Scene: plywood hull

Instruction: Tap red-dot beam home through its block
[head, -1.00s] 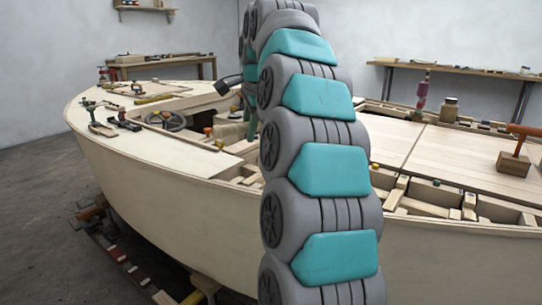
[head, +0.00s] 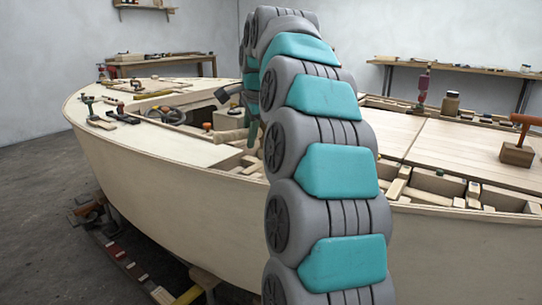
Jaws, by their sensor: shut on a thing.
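My arm crosses the middle of the view and hides much of the work area behind it. My gripper (head: 251,108) is at the arm's far end, over the open cockpit, and its fingers are mostly hidden. A dark-headed tool (head: 228,92) juts out to the left there, apparently held in it. Pale wooden pieces (head: 230,135) lie in the cockpit just below. I cannot pick out a red dot, the beam or its block; they may be behind my arm or too small.
The pale plywood hull (head: 170,185) fills the middle. An orange-handled mallet (head: 517,153) stands on the right deck, with a jar (head: 450,103) behind. A bench (head: 455,69) is at the back.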

